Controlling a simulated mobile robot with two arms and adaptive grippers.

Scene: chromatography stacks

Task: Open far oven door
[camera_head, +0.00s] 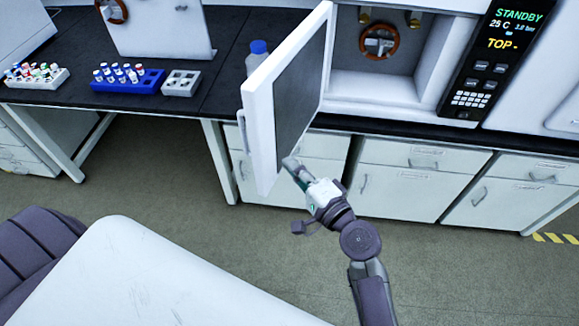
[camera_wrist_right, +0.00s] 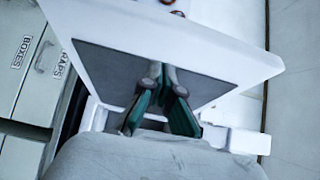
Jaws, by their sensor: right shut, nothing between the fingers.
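The oven door (camera_head: 262,115) is white with a dark inner panel (camera_head: 298,88). It stands swung out from the oven (camera_head: 372,84), whose inside shows with a brown coil. The door's handle (camera_head: 243,132) is on its outer side, facing left. My right gripper (camera_head: 289,163) is shut and empty, at the lower part of the door's inner side; I cannot tell whether it touches. In the right wrist view, the closed fingers (camera_wrist_right: 164,72) lie in front of the dark panel (camera_wrist_right: 108,76), framed by the white door (camera_wrist_right: 215,58). My left gripper is not in view.
A control panel (camera_head: 497,55) reads STANDBY beside the oven. A blue-capped bottle (camera_head: 257,56) stands behind the door. A blue vial rack (camera_head: 128,84) and two white racks stand on the dark bench at left. White drawer cabinets (camera_head: 405,180) are below. Floor at right is free.

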